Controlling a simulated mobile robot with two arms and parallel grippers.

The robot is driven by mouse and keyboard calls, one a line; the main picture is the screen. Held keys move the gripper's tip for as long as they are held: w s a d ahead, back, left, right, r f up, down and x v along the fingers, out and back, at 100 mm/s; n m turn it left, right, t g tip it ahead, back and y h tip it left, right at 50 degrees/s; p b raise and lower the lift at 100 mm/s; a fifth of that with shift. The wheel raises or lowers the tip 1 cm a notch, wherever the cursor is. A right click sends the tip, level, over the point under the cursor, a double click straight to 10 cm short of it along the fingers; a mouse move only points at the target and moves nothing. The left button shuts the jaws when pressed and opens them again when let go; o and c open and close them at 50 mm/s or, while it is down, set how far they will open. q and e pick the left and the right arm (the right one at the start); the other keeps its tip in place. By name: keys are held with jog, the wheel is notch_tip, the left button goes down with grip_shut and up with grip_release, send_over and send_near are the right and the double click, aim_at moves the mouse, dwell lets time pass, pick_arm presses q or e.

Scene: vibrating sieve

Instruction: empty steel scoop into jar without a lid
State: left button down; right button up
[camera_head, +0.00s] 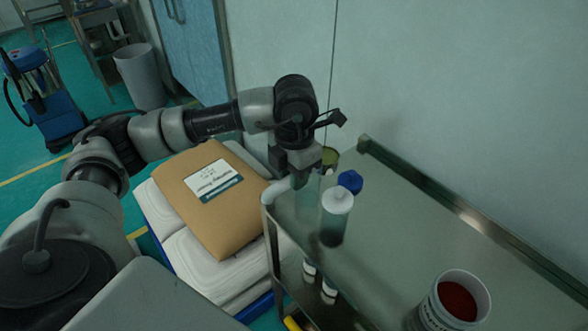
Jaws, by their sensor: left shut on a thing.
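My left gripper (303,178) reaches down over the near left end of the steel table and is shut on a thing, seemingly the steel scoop. The scoop is mostly hidden by the gripper and too dark to make out, so I cannot tell what is in it. Just behind the gripper, a round olive-green rim (331,155) shows in part; it looks like the jar without a lid. A jar with a blue lid (350,181) and a jar with a white lid (337,200) stand right of the gripper. My right gripper is out of view.
The steel table (420,218) has a raised back edge along the wall; its middle is clear. An open white tub (432,318) with dark red contents is at the bottom right. A brown bag (212,215) lies on white sacks (205,268) left of the table. Bottles stand on the lower shelf.

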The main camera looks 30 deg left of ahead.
pick_arm(q)
jog(key=shift+f+b, duration=0.3)
jog(key=shift+f, duration=0.7)
jog(key=shift+a+h, duration=0.3)
jog(key=shift+h, duration=0.3)
jog(key=shift+w+a+f+g+h, duration=0.2)
jog(key=shift+f+g+h, duration=0.15)
jog(key=shift+h, duration=0.35)
jog(key=shift+w+a+f+g+h+b, duration=0.25)
jog(key=shift+a+g+h+b, duration=0.65)
jog(key=shift+h+b, duration=1.5)
jog(key=shift+w+a+f+g+h+b, duration=0.35)
jog(key=shift+g+h+b, duration=1)
jog(key=shift+h, duration=2)
jog(key=shift+w+a+f+g+h+b, duration=0.1)
jog(key=shift+a+f+g+h+b, duration=0.2)
jog(key=shift+a+g+h+b, duration=1.4)
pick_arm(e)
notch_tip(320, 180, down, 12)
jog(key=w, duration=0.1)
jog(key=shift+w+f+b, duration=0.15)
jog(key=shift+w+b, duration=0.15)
pick_arm(q)
jog(key=shift+d+t+h, duration=0.8)
jog(key=shift+d+h, duration=0.05)
jog(key=shift+h, duration=0.3)
